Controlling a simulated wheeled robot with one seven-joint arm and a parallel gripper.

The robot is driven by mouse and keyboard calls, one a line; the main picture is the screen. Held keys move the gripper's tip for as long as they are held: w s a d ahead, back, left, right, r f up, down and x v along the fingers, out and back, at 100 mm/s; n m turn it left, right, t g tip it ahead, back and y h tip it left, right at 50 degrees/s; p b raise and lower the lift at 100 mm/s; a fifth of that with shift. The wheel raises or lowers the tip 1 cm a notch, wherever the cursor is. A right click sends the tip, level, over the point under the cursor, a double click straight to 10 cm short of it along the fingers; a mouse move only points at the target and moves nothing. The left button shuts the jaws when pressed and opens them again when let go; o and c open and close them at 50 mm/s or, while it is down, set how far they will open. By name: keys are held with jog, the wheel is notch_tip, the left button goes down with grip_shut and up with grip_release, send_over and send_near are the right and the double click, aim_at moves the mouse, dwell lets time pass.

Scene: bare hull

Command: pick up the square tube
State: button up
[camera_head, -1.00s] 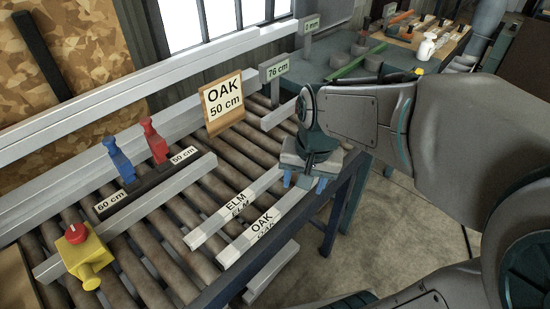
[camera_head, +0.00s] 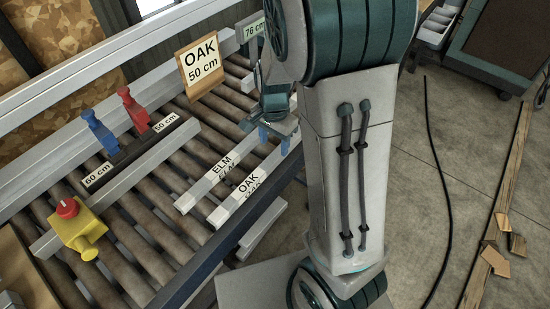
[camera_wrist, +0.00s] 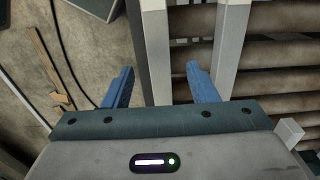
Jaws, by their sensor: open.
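Two pale grey square bars lie side by side across the dark rollers, labelled ELM (camera_head: 208,183) and OAK (camera_head: 238,199). Which is the square tube, I cannot tell from the labels. My gripper (camera_head: 274,140) is open, its blue fingers pointing down at the far end of these bars. In the wrist view my gripper (camera_wrist: 161,88) has one pale bar (camera_wrist: 155,45) running between its fingers in the picture, seemingly the OAK one. The other bar (camera_wrist: 231,45) passes beyond the right finger. Neither is gripped. The bars' far ends are hidden by my gripper in the head view.
A sign OAK 50 cm (camera_head: 199,63) stands behind the rollers. The conveyor's dark side rail (camera_head: 220,251) borders open floor.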

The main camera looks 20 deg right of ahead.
aim_at(274, 156)
jog(key=shift+f, duration=2.95)
jog(key=shift+c, duration=0.3)
grip_shut()
jog(key=shift+r, duration=0.1)
